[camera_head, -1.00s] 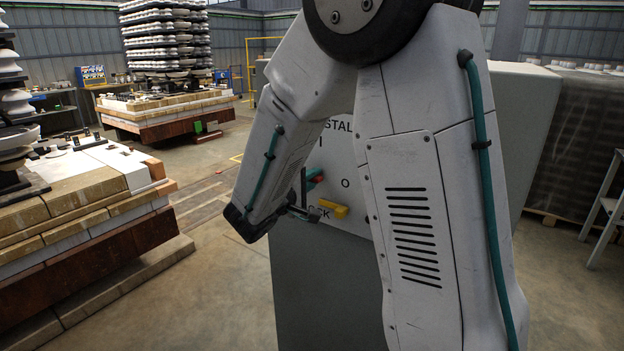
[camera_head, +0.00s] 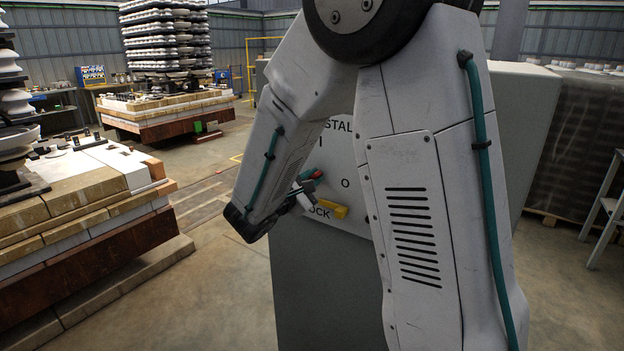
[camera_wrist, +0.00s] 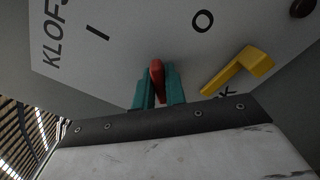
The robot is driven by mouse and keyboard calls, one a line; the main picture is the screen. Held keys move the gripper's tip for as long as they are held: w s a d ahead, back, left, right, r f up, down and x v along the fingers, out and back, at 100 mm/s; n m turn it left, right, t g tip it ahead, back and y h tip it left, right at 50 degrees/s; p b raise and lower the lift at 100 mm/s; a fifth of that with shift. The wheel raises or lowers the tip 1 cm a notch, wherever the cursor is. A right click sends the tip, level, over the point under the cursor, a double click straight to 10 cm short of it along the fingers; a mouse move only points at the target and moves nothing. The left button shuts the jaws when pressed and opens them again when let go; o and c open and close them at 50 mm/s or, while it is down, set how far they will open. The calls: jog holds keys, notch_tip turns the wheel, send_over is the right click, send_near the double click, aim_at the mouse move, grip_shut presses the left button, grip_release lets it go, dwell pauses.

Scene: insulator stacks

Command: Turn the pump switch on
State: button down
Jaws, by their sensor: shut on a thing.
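The panel (camera_wrist: 120,60) is pale, with the marks I and O and partly hidden lettering. Its red switch handle (camera_wrist: 157,78) stands between the two teal fingers of my gripper (camera_wrist: 158,88) in the wrist view. The fingers are shut on it from both sides. In the head view my gripper (camera_head: 303,190) is at the panel front, tilted, with a bit of the red handle (camera_head: 317,174) showing past it. My forearm hides much of the panel there.
A yellow lever (camera_head: 334,209) sits just below and right of the red handle; it also shows in the wrist view (camera_wrist: 240,70). A dark round knob (camera_wrist: 302,8) is at the panel's corner. A pallet of blocks (camera_head: 80,200) stands left, with open floor between.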

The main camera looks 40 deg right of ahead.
jog(key=n, duration=0.8)
jog(key=shift+n, duration=0.3)
dwell(0.5)
jog(key=c, duration=1.5)
grip_release()
jog(key=v, duration=0.7)
jog(key=shift+s+a, duration=0.1)
jog(key=shift+a, duration=0.3)
